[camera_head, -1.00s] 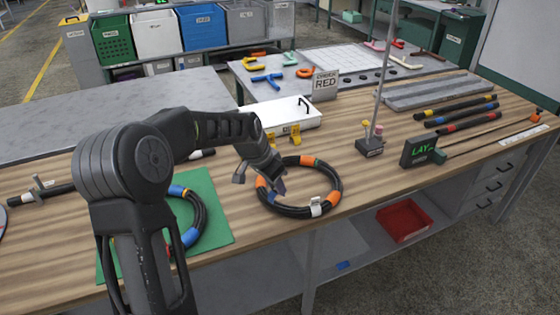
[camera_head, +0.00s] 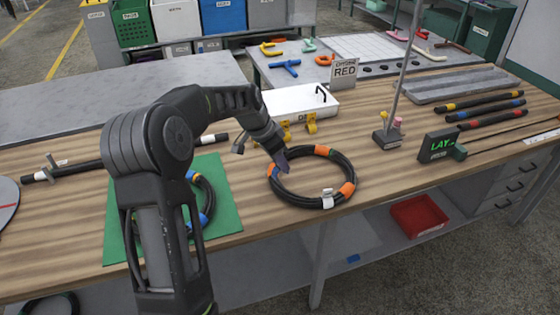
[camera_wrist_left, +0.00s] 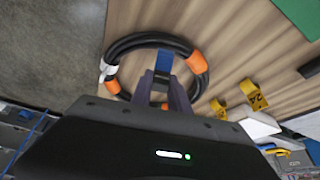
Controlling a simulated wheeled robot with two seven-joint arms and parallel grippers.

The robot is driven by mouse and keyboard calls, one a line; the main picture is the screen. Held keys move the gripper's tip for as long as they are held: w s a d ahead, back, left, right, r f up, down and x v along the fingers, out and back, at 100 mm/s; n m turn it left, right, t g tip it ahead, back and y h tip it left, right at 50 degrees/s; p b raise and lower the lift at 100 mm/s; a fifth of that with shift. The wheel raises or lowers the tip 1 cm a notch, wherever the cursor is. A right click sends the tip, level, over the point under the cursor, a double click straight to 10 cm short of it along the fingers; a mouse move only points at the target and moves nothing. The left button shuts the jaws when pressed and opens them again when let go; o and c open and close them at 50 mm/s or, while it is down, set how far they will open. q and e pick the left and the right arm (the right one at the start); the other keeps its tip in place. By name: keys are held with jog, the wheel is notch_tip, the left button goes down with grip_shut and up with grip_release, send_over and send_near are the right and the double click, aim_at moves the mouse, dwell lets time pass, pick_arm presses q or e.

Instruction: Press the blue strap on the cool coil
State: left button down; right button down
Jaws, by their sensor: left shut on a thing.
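My left gripper (camera_head: 283,163) is over the left part of a black coil with orange bands (camera_head: 313,204) and a white tag. The wrist view shows its two fingers (camera_wrist_left: 162,80) shut on a small blue strap (camera_wrist_left: 164,61), which appears over the inside of this coil (camera_wrist_left: 134,41). I cannot tell whether strap and coil touch. Another black coil with blue bands (camera_head: 208,203) lies on the green mat (camera_head: 226,190), partly hidden behind my left arm. My right gripper is not in view.
A white case (camera_head: 300,103) and yellow clips (camera_head: 311,124) stand behind the orange-banded coil. To the right are a thin post on a base (camera_head: 387,138) and a dark "LAY" sign (camera_head: 438,146). Several banded hoses (camera_head: 487,102) lie at the right back.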

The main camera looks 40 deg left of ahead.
aim_at(280, 185)
pick_arm(q)
jog(key=shift+f+b, duration=1.1)
jog(key=shift+f, duration=0.45)
jog(key=shift+f, duration=0.2)
dwell(0.4)
jog(key=shift+f+b, duration=1)
jog(key=shift+b, duration=0.1)
jog(key=shift+f+b, duration=0.3)
jog(key=shift+f, duration=0.1)
